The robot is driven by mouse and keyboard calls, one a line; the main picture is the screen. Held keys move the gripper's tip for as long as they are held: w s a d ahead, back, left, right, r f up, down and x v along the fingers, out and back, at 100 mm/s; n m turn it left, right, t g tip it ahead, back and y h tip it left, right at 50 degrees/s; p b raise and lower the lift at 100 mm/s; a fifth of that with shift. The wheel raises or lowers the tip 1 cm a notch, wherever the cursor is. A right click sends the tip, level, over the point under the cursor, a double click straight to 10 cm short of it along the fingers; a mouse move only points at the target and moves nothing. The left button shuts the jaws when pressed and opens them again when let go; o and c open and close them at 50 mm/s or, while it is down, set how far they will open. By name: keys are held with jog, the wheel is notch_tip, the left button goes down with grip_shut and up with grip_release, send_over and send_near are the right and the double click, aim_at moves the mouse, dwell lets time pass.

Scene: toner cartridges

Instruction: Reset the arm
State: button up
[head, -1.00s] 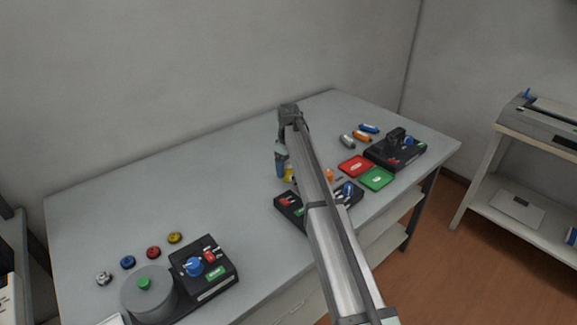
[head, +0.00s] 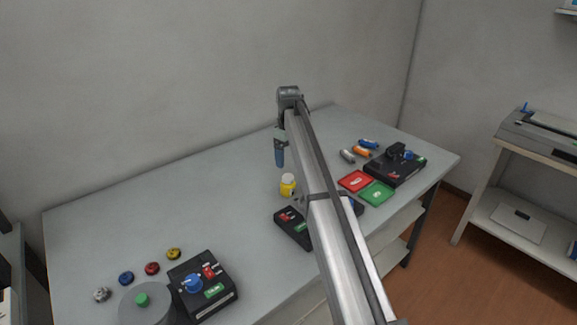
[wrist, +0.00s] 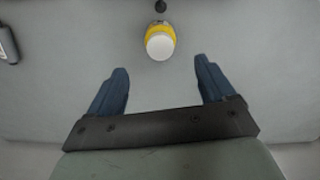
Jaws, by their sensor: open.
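My gripper (head: 279,157) hangs from the end of my raised arm above the table, its blue fingers pointing down. In the wrist view my gripper (wrist: 160,88) is open, with nothing between its two blue fingers. A yellow bottle with a white cap (head: 288,186) stands upright on the table, apart from the gripper. It also shows in the wrist view (wrist: 160,42), ahead of the fingers.
A black device (head: 291,226) is partly hidden behind my arm. Red (head: 355,181) and green (head: 376,194) trays, several cartridges (head: 361,151) and another black device (head: 395,166) are at right. A device with a blue knob (head: 203,285) and several coloured knobs (head: 152,268) are front left. The table's middle left is clear.

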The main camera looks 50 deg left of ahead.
jog(key=shift+r, duration=0.65)
